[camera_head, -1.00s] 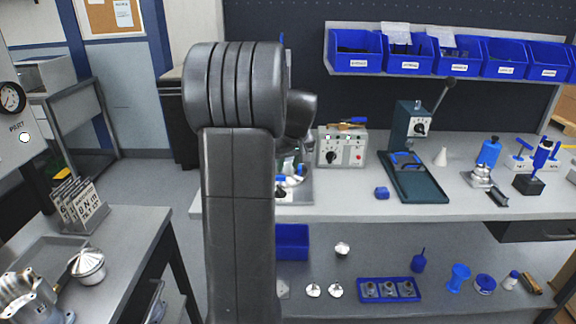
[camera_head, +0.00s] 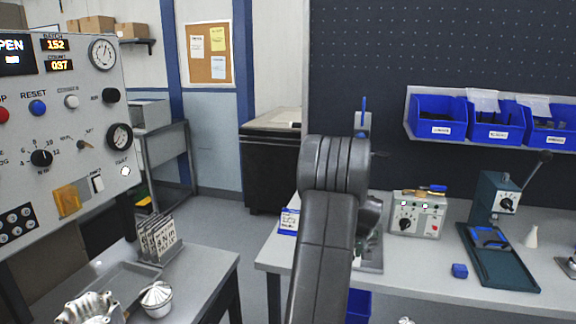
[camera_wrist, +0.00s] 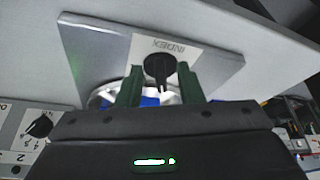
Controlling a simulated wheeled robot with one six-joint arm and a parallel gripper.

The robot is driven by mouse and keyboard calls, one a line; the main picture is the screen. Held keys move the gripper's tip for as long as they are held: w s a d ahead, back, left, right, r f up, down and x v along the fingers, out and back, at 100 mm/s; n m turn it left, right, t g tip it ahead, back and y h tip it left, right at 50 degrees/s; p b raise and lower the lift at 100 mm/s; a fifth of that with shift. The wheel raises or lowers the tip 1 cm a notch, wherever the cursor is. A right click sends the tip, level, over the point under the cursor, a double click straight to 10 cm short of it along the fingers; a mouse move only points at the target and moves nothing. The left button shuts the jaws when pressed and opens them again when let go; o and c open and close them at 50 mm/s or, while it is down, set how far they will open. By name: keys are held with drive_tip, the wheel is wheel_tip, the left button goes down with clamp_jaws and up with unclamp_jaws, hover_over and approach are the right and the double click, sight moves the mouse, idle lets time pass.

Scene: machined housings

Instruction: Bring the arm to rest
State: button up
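My dark grey arm stands in the middle of the head view and hides my gripper there. In the wrist view, my gripper (camera_wrist: 160,88) shows two green fingers set well apart, with no thing clearly held between them. Beyond the fingers is a black knob (camera_wrist: 159,68) on a grey plate (camera_wrist: 85,50) with a pale label. A blue and silvery round thing shows low behind the fingers; I cannot tell what it is, and it seems to lie beyond them.
A control panel (camera_head: 75,110) stands at left, above a table with a metal housing (camera_head: 88,308) and a domed part (camera_head: 156,298). At right, a workbench (camera_head: 400,262) carries a grey dial box (camera_head: 417,215) and a green press (camera_head: 495,235). Blue bins (camera_head: 440,118) hang above.

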drive_tip(key=shift+w+f, duration=0.1)
drive_tip(key=shift+f, duration=0.2)
